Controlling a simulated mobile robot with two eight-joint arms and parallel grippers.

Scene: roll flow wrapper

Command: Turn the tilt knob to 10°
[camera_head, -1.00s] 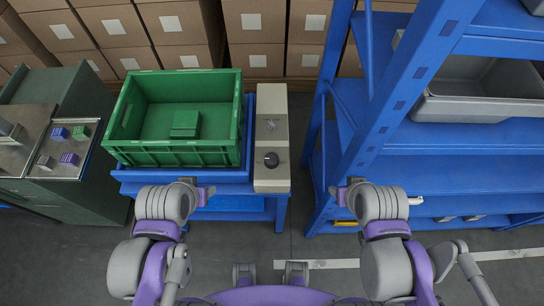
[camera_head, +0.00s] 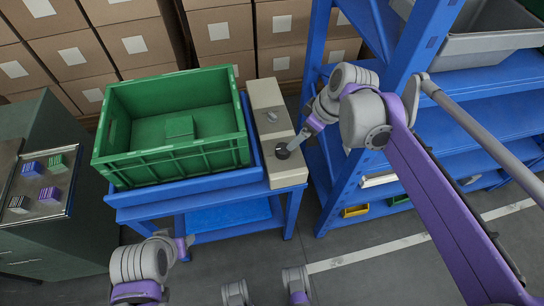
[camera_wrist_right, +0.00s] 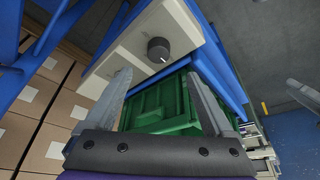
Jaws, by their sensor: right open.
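The dark round knob (camera_head: 282,151) sits on the near part of the beige control box (camera_head: 268,95). In the right wrist view the knob (camera_wrist_right: 158,50) shows a light pointer mark, but I cannot read any angle. My right gripper (camera_head: 296,143) is beside the knob in the head view. In the right wrist view the right gripper (camera_wrist_right: 157,73) is open, its fingers spread, with the knob beyond the tips and nothing between them. My left gripper (camera_head: 186,247) is low in front of the blue table, its jaws too small to judge.
A green crate (camera_head: 175,165) with a green block inside stands on the blue table (camera_head: 130,197), left of the control box. A blue shelf rack (camera_head: 375,60) rises close on the right. A dark green cabinet (camera_head: 75,235) with small blocks stands at the left.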

